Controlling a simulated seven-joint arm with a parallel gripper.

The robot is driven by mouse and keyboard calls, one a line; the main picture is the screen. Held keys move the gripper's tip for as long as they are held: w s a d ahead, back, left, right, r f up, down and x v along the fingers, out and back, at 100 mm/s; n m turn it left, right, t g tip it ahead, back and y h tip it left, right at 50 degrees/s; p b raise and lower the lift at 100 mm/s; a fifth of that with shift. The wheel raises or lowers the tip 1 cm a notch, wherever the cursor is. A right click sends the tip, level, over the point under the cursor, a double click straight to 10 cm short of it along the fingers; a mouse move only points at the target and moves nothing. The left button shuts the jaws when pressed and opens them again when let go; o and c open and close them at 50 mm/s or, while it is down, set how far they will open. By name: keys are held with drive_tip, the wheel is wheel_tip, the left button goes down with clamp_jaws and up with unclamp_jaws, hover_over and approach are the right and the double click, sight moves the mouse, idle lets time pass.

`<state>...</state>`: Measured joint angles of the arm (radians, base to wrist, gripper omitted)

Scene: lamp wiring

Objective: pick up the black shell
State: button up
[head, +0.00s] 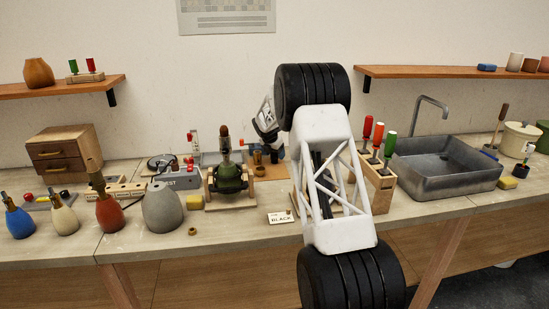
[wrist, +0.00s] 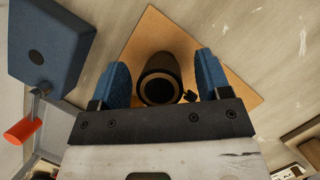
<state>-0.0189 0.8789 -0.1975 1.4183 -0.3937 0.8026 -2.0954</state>
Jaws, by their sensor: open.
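The black shell (wrist: 161,68) is a dark, hollow, round piece with a brownish rim, in the wrist view. It is on or above a square orange-brown mat (wrist: 150,28). My gripper (wrist: 162,76) is open, with one blue finger pad on each side of the shell. A gap shows between each pad and the shell, so neither seems to touch it. A small black bit shows beside the shell's rim at the right. In the head view my arm covers much of this spot, and I cannot clearly make out the shell. A card (head: 280,217) reading "BLACK" lies at the bench front.
A green lamp part sits in a wooden fixture (head: 229,183) left of my arm. A rack (head: 380,180) with red and green screwdrivers stands close at the right, before the sink (head: 445,167). In the wrist view a blue block (wrist: 50,45) is at left.

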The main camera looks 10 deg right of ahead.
drive_tip(key=shift+w+d+f, duration=0.1)
drive_tip(key=shift+f, duration=0.25)
drive_tip(key=shift+c, duration=0.3)
drive_tip(key=c, duration=1)
